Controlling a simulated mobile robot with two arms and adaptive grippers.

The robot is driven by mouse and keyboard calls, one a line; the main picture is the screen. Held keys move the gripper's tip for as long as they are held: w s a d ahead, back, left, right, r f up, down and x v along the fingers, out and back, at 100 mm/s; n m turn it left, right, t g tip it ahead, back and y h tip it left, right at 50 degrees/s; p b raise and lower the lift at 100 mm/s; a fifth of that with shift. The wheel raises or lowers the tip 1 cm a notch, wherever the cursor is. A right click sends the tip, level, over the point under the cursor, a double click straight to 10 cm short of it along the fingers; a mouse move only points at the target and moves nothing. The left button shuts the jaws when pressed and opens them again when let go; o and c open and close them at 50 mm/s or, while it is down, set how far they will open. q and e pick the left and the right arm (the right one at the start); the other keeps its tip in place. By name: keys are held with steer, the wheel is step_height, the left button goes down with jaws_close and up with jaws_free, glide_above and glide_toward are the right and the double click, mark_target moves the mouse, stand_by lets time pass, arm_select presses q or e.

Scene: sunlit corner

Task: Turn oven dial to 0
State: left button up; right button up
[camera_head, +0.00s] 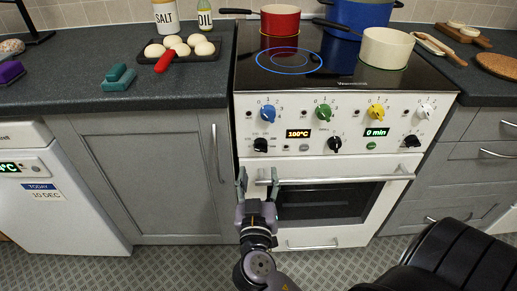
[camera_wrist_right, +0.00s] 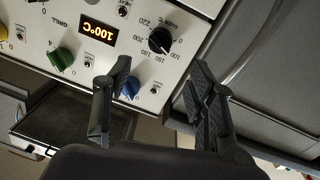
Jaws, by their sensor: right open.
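The white oven front (camera_head: 318,158) carries blue (camera_head: 268,113), green (camera_head: 323,113), yellow (camera_head: 376,111) and white dials (camera_head: 425,110) above several black ones. The black temperature dial (camera_head: 261,145) is at the left of the lower row. In the wrist view this dial (camera_wrist_right: 160,40) has degree numbers around it; its exact setting is hard to read. The oven display (camera_head: 298,133) reads 100°C. My right gripper (camera_head: 258,175) is open and empty, below the temperature dial. In the wrist view its fingertips (camera_wrist_right: 161,66) are apart, with the dial beyond the gap. My left gripper is not in view.
The oven door handle (camera_head: 335,177) runs just right of my right gripper. A red pan (camera_head: 280,19), a blue pot (camera_head: 358,15) and a cream pan (camera_head: 387,47) stand on the hob. A grey cupboard (camera_head: 145,175) is left of the oven.

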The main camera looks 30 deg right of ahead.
mark_target(260, 150)
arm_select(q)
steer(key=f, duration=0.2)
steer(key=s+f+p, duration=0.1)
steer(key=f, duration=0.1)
arm_select(e)
steer(key=x, duration=0.9)
steer(key=shift+w+d, duration=0.15)
steer(key=shift+w, duration=0.05)
steer(key=shift+c, duration=0.2)
steer(key=c, duration=1.1)
